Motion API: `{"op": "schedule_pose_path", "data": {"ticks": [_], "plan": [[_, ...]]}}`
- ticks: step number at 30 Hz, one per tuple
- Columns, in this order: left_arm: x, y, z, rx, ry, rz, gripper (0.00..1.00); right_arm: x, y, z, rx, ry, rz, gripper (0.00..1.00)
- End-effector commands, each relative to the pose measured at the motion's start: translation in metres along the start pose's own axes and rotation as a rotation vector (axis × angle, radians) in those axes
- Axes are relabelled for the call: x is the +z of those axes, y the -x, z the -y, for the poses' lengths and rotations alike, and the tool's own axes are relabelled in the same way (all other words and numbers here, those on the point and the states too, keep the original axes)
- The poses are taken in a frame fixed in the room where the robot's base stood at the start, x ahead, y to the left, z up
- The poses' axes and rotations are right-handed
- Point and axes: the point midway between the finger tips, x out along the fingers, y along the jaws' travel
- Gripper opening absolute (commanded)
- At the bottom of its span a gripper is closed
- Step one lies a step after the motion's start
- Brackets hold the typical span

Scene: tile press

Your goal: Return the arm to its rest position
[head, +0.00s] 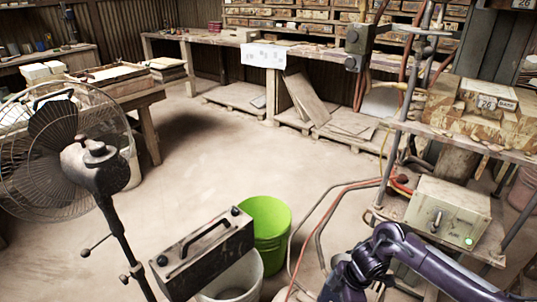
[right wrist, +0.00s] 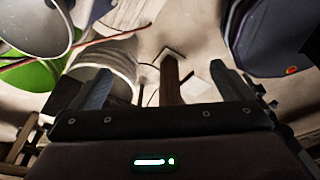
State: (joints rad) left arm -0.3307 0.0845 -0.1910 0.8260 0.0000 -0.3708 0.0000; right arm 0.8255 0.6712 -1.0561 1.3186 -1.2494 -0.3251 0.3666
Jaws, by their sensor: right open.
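My right arm (head: 395,250), dark purple, comes in at the lower right of the head view, bent at its elbow in front of the press frame. Its gripper is at or below the bottom edge there and cannot be made out. In the right wrist view my right gripper (right wrist: 160,72) has its two dark fingers spread wide apart. Nothing is held between them; the floor and a brown post-like piece show beyond the gap. My left arm and left gripper are not in view.
A cream box with a green light (head: 447,212) sits on the metal frame close to my right arm. A green bucket (head: 266,222), a whitish bucket (head: 238,278), a dark toolbox (head: 205,252) and a stand fan (head: 92,165) stand left. The middle floor is clear.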

Motion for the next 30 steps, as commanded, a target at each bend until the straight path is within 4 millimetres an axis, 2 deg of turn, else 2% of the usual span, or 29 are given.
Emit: {"op": "schedule_pose_path", "data": {"ticks": [5,9,11,14,15,17,18,20,21,23,24,27,30], "plan": [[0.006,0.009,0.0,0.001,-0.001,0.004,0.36,-0.025,-0.038,0.0,0.039,-0.125,-0.13,1.0],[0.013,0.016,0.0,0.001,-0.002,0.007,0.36,-0.036,-0.079,0.006,0.086,-0.295,-0.236,1.0],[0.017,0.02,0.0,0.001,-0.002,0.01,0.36,-0.035,-0.103,0.015,0.112,-0.405,-0.275,1.0],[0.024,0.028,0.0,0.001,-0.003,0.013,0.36,-0.017,-0.151,0.049,0.158,-0.628,-0.301,1.0],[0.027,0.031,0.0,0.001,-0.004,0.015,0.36,-0.005,-0.171,0.071,0.173,-0.719,-0.291,1.0],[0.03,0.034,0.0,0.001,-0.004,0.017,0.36,0.014,-0.195,0.104,0.195,-0.838,-0.261,1.0],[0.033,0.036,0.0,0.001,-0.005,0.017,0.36,0.026,-0.209,0.128,0.205,-0.908,-0.234,1.0],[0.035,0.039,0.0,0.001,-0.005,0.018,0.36,0.044,-0.227,0.167,0.214,-0.999,-0.185,1.0],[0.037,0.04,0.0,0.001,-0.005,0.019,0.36,0.054,-0.237,0.194,0.217,-1.054,-0.151,1.0],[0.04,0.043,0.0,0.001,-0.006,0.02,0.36,0.069,-0.249,0.236,0.219,-1.128,-0.094,1.0],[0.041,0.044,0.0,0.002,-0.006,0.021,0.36,0.077,-0.254,0.264,0.22,-1.17,-0.055,1.0],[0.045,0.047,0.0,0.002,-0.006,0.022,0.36,0.094,-0.263,0.326,0.216,-1.255,0.037,1.0],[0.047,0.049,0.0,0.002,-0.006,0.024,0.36,0.104,-0.266,0.374,0.21,-1.309,0.11,1.0]]}}
